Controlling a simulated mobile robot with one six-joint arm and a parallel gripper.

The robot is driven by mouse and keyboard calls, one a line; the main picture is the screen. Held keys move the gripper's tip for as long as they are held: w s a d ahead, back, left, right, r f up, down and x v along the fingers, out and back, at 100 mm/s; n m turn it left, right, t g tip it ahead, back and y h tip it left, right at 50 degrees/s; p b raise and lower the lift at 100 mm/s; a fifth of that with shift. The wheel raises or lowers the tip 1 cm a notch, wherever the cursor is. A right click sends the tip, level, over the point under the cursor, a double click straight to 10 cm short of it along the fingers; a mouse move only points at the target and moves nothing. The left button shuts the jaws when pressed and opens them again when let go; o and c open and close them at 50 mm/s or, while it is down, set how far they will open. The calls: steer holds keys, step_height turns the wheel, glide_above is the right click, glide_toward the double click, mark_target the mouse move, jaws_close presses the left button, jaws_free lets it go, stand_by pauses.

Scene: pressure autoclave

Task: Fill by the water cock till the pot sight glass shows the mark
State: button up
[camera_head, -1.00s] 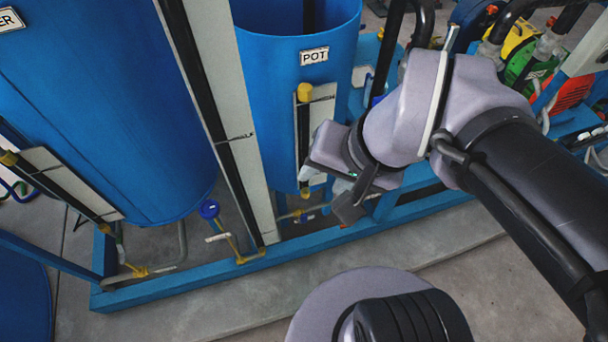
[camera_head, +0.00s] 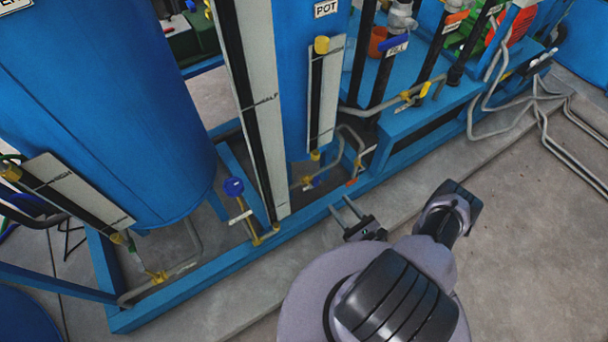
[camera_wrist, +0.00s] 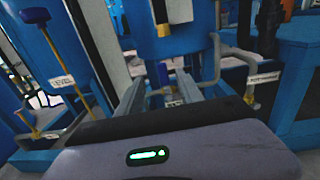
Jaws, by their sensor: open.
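The blue pot (camera_head: 295,75) stands at upper centre in the head view, under a POT label (camera_head: 326,8). Its sight glass (camera_head: 316,95) is a dark tube on a pale plate with yellow end fittings; small marks cross the plate, but I cannot read the water level. My gripper (camera_head: 346,210) is open and empty, low in front of the frame rail and apart from the pot. Its two fingers also show in the wrist view (camera_wrist: 160,92). A small valve (camera_head: 398,49) with a blue handle and white label stands right of the pot. I cannot tell which valve is the water cock.
A blue-knobbed valve (camera_head: 234,187) with a yellow stem stands left of a tall striped gauge board (camera_head: 253,105). The blue frame rail (camera_head: 200,289) runs along the front. Yellow-fitted pipes (camera_head: 415,95) lie to the right. The concrete floor is clear at lower right.

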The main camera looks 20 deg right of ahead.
mark_target(314, 183)
steer(key=shift+m+h, duration=0.3)
steer(key=w+a+b, duration=0.1)
steer(key=w, duration=0.4)
steer(key=w+a+b, duration=0.1)
steer(key=w+b, duration=0.1)
steer(key=w, duration=0.3)
steer(key=w+a+f+b, duration=0.1)
steer(key=w+b, duration=0.1)
steer(key=w, duration=0.4)
steer(key=shift+a+f, duration=0.1)
steer(key=shift+a, duration=0.15)
steer(key=shift+w, duration=0.25)
jaws_close()
steer(key=shift+a, duration=0.1)
